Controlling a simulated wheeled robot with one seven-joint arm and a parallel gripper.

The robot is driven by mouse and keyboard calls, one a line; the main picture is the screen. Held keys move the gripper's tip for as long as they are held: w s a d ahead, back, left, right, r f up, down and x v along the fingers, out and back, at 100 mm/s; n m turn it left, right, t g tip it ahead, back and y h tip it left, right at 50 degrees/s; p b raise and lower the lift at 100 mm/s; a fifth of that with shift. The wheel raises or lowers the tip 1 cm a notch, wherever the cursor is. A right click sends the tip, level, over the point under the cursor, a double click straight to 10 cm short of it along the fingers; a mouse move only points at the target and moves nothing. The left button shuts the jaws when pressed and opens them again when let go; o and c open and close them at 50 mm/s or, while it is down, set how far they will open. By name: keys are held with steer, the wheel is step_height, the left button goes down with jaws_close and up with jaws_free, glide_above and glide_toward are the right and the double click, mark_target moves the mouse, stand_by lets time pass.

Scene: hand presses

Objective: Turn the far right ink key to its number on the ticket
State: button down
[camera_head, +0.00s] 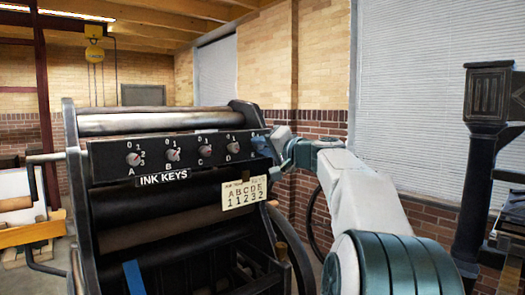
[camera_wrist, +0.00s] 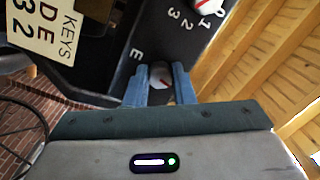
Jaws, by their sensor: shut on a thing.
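The ink key panel (camera_head: 190,175) runs across the front of the press, with keys lettered A to D showing in the head view. The numbers around E are hidden behind my gripper. The ticket (camera_head: 244,193) hangs below the panel and reads 2 under E.
Key D (camera_wrist: 208,6) is beside E in the wrist view, with 1, 2 and 3 printed around it. Press rollers (camera_head: 155,120) lie above the panel. A dark column (camera_head: 485,150) stands at the right, before a shuttered window.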

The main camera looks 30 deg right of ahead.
steer(key=shift+m+h, duration=0.3)
steer(key=shift+m, duration=6.7)
steer(key=c, duration=1.2)
jaws_free()
steer(key=shift+f, duration=0.1)
steer(key=shift+c, duration=0.2)
steer(key=shift+s, duration=0.1)
steer(key=s+d+b, duration=0.1)
steer(key=s+b, duration=0.1)
steer(key=s, duration=1.1)
steer(key=shift+s+d+f, duration=0.25)
steer(key=shift+s+f, duration=0.05)
